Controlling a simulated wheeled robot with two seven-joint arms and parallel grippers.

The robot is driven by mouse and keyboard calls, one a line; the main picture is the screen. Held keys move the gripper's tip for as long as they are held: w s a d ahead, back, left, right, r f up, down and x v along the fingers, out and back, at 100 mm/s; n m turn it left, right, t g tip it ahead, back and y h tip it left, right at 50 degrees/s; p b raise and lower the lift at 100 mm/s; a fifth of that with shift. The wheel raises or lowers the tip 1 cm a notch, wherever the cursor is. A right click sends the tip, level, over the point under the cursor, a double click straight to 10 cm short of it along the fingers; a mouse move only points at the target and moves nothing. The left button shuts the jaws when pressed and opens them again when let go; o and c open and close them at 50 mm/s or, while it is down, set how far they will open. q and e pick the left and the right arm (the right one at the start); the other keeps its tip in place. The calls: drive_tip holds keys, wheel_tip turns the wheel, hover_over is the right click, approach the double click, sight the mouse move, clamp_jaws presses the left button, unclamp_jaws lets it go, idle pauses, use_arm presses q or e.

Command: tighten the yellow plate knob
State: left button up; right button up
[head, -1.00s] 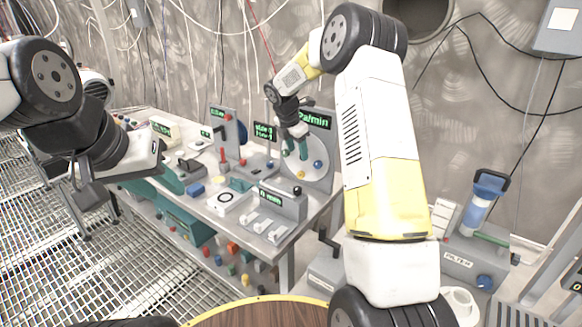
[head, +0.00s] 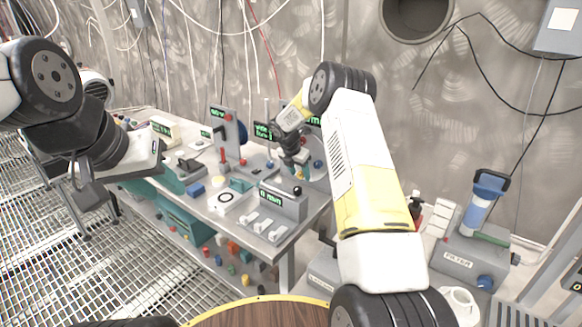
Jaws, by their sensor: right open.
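A round grey plate (head: 320,176) stands upright at the right end of the bench, partly covered by my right arm. A blue knob (head: 318,164) shows on it. The yellow plate knob is hidden behind my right gripper and arm. My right gripper (head: 297,162) is open in front of the plate, with its teal fingers close to the plate face; I cannot tell whether they touch anything. My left gripper (head: 170,180), with teal fingers, hangs over the left part of the bench; its opening is not clear.
A filter unit (head: 470,255) with a blue cylinder stands at the right. A round wooden top (head: 262,314) is at the front.

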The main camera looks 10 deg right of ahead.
clamp_jaws()
drive_tip(key=shift+s+d+t, duration=0.1)
drive_tip(key=shift+t, duration=0.2)
drive_tip(key=shift+s+d+t+y, duration=0.1)
drive_tip(key=shift+t+y, duration=0.2)
drive_tip(key=shift+y, duration=0.4)
drive_tip(key=shift+s+d+f+m+t+y, duration=0.1)
drive_tip(key=shift+m+t+y, duration=0.25)
drive_tip(key=shift+t+y, duration=0.5)
drive_tip(key=shift+s+d+f+m+t+y, duration=0.1)
drive_tip(key=shift+m+t+y, duration=0.25)
drive_tip(key=shift+t+y, duration=0.45)
